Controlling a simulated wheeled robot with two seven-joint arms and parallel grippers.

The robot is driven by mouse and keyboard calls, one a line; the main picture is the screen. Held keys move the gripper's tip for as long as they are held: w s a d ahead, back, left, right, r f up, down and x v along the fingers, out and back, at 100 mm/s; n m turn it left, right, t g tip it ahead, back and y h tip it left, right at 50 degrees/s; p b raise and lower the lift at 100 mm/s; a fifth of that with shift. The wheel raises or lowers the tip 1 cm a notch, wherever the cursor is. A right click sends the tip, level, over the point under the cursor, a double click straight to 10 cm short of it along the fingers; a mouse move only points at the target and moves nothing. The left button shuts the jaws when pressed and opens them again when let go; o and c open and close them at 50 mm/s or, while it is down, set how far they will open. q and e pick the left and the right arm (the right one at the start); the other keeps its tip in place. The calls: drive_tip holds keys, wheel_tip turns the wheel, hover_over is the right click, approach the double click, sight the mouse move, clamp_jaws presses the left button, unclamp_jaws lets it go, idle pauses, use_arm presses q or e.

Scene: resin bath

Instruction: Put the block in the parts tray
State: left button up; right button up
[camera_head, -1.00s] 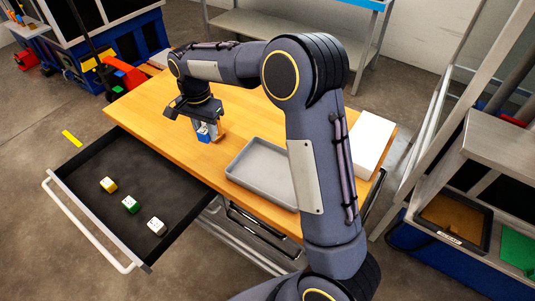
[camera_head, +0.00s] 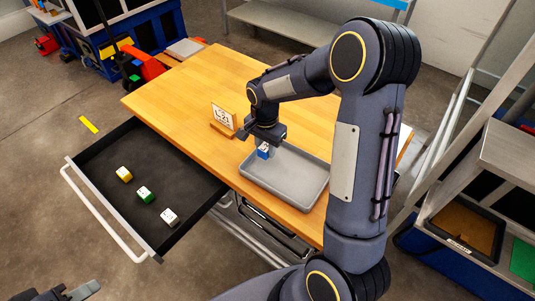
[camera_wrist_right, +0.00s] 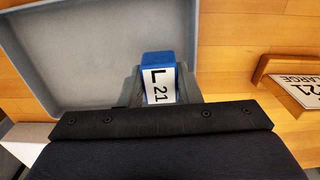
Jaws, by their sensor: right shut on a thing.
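The block (camera_head: 263,152) is blue with a white label; in the right wrist view the block (camera_wrist_right: 158,78) shows "L 21". My right gripper (camera_head: 264,146) is shut on it, with a grey finger on each side of the block in the wrist view. The grey parts tray (camera_head: 290,193) lies on the table. The block is at the tray's back left corner in the head view, seemingly just above it; the exact height is hard to tell. My left gripper (camera_head: 75,292) shows only partly at the bottom left edge, apparently empty.
A small wooden stand with a white "L 21 LARGE" card (camera_head: 224,116) stands on the wooden table (camera_head: 185,95), left of the tray. An open black drawer (camera_head: 110,160) holds a yellow, a green and a white-topped block. The table's far left is clear.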

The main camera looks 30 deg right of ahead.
sight(267, 156)
drive_tip(key=shift+s+d+f, duration=0.1)
drive_tip(key=shift+f, duration=0.85)
drive_tip(key=shift+s+d+f, duration=0.1)
drive_tip(key=shift+f, duration=0.8)
drive_tip(key=shift+f, duration=0.25)
drive_tip(key=o, duration=1)
drive_tip(key=shift+r, duration=0.1)
